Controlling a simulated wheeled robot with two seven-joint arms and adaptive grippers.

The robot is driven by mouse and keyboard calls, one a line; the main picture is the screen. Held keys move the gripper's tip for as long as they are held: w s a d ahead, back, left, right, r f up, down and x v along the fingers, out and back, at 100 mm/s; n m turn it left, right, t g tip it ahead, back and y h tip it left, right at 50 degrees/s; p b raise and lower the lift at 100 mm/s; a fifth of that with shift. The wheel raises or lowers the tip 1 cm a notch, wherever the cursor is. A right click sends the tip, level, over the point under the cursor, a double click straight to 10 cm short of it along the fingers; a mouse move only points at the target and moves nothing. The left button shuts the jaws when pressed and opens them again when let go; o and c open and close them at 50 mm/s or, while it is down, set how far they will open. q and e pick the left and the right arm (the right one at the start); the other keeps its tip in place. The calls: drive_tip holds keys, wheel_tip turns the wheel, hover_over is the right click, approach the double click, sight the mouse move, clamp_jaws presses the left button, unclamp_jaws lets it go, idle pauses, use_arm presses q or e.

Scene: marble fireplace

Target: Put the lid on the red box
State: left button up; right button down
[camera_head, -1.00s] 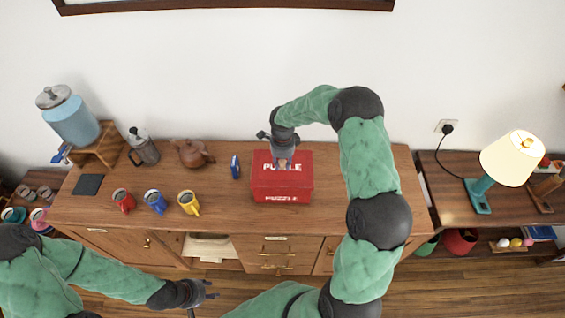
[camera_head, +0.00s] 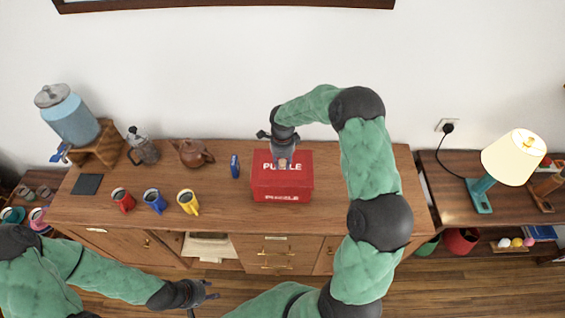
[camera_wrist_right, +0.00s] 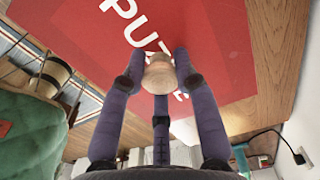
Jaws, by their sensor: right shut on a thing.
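The red box (camera_head: 283,194) stands on the wooden cabinet, with "PUZZLE" in white on its front. Its red lid (camera_head: 296,158), also lettered "PUZZLE", lies over the top of the box; I cannot tell whether it is fully seated. My right gripper (camera_head: 283,163) points down over the middle of the lid. In the right wrist view its fingers (camera_wrist_right: 160,68) are shut on the lid's round wooden knob (camera_wrist_right: 160,75), and the red lid (camera_wrist_right: 205,30) spreads beneath it. My left gripper (camera_head: 207,291) is in front of the cabinet, low and away from the box, with its fingers apart and nothing between them.
A small blue object (camera_head: 235,166) stands just left of the box. Red (camera_head: 124,200), blue (camera_head: 155,201) and yellow (camera_head: 188,202) mugs, a brown teapot (camera_head: 192,153) and a coffee press (camera_head: 143,147) are further left. The cabinet top (camera_head: 350,205) right of the box is clear beneath my arm.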

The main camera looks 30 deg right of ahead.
drive_tip(key=shift+f+b, duration=0.2)
drive_tip(key=shift+b, duration=0.3)
idle(1.0)
drive_tip(key=shift+f+b, duration=0.8)
drive_tip(key=shift+b, duration=0.35)
idle(0.9)
idle(0.4)
drive_tip(key=c, duration=0.9)
unclamp_jaws()
drive_tip(key=shift+o, duration=0.2)
drive_tip(key=shift+r+p, duration=1.45)
drive_tip(key=shift+r, duration=2.1)
